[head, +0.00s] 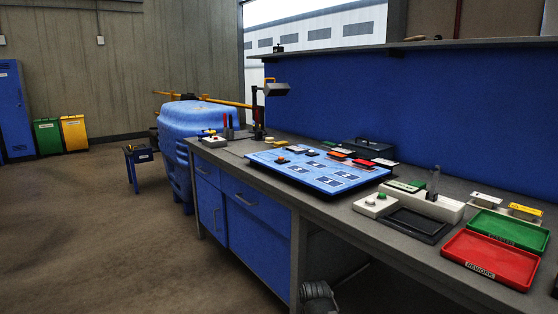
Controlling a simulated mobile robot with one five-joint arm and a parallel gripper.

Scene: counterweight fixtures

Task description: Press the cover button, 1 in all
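I cannot tell which button is the cover button; no label naming it is readable. A pale button box (368,211) stands on the bench at the front edge, right of the blue board. Another pale box (205,143) with a small dark or reddish top part stands at the far left end of the bench. My gripper is not seen; a dark grey part low at the bottom edge may be mine, but shows no fingers.
A blue board (282,174) with several small pieces lies mid-bench. A black tray (425,236), a red tray (480,278) and a green tray (535,244) lie to the right. A dark lamp (275,89) rises at the back left.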

